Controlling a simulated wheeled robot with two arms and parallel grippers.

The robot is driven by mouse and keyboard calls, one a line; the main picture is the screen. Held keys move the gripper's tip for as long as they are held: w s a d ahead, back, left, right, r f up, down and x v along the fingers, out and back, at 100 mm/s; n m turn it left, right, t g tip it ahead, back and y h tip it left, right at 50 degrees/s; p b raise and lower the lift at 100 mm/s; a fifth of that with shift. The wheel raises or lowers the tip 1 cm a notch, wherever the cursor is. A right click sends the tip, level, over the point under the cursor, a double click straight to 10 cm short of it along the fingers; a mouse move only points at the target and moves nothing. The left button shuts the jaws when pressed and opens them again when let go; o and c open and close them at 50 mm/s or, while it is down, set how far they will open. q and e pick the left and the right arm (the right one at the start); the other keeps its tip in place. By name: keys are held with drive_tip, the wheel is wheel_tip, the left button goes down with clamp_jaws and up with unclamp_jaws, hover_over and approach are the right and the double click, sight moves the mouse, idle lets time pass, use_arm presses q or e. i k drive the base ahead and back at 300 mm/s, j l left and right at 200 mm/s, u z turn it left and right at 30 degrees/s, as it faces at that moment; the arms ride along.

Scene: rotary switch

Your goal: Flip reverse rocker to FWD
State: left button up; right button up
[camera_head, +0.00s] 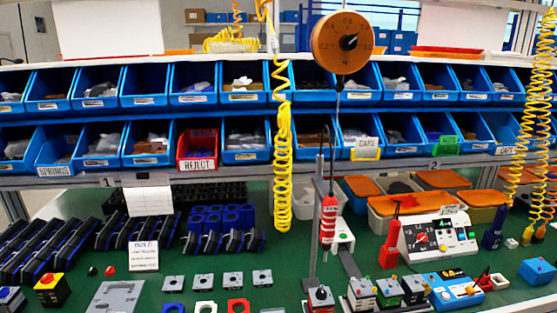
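Neither of my grippers is in view. I cannot tell which part is the reverse rocker, and no FWD label is readable at this size. A red electric screwdriver (328,222) hangs upright beside a grey stand post at the middle right. To its right, a white control unit (459,237) with a round dial, a small display and several coloured buttons stands on the green bench. A blue box (453,291) with small controls lies in front of it.
Blue bins (194,84) fill two shelves at the back, with one red REJECT bin. Yellow coiled hoses (283,170) and an orange round balancer (342,43) hang over the bench. Small switch parts (385,294) and black trays crowd the green surface.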

sight(461, 236)
drive_tip(key=z, duration=1.35)
